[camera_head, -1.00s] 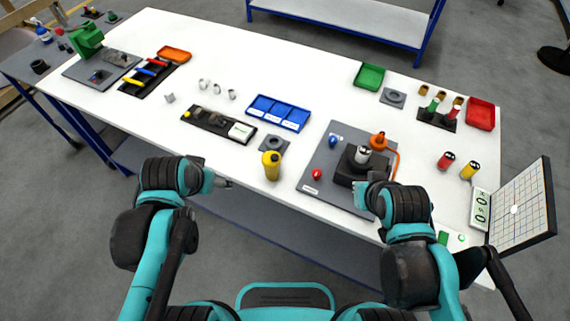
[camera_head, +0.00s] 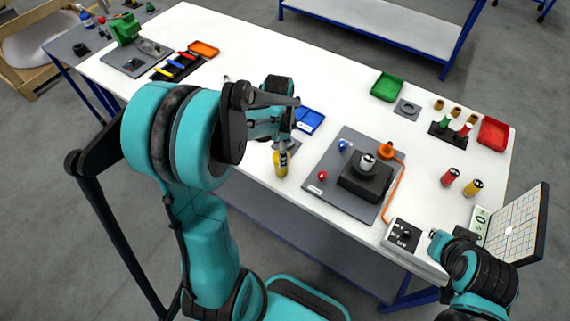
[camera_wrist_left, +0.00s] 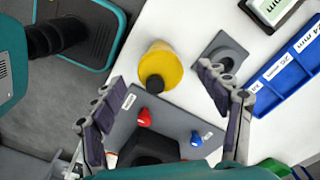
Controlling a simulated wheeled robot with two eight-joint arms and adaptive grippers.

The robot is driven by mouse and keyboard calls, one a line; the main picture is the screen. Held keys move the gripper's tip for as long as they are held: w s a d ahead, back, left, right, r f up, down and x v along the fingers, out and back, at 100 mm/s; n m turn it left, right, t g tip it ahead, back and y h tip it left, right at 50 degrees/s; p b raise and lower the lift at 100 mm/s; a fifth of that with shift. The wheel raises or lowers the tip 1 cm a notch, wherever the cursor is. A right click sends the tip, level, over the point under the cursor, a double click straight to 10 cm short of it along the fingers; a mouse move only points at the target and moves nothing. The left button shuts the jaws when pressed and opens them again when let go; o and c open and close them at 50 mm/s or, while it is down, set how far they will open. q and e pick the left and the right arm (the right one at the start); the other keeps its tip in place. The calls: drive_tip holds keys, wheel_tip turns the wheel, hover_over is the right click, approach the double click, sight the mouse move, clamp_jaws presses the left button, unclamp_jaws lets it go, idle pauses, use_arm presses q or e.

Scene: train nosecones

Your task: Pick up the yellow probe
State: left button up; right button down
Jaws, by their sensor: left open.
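A yellow cylinder with a dark end (camera_head: 473,188) stands beside a red one near the table's right edge; it looks like the yellow probe. A yellow bottle with a dark cap (camera_head: 280,168) stands near the front edge, partly hidden by my left gripper (camera_head: 284,148). In the left wrist view, the left gripper (camera_wrist_left: 162,77) is open and empty, with the yellow bottle (camera_wrist_left: 163,62) between the lines of its fingers. Whether the fingers are level with the bottle is unclear. My right gripper (camera_head: 436,240) is by the grey control box; its fingers are too small to read.
A grey plate (camera_head: 325,180) with a black block (camera_head: 364,184) and an orange cable lies right of the bottle. The red cylinder (camera_head: 449,177), a control box (camera_head: 405,236) and a tilted grid screen (camera_head: 518,228) are at the right. A blue tray (camera_head: 309,121) stands behind the bottle.

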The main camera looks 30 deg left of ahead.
use_arm(q)
wheel_tip(320, 180, down, 5)
drive_tip(key=shift+w+d+r+b, duration=0.1)
drive_tip(key=shift+w+d+b, duration=0.05)
drive_tip(key=shift+b, duration=0.55)
drive_tip(key=c, duration=1.3)
drive_tip(key=shift+r, duration=0.2)
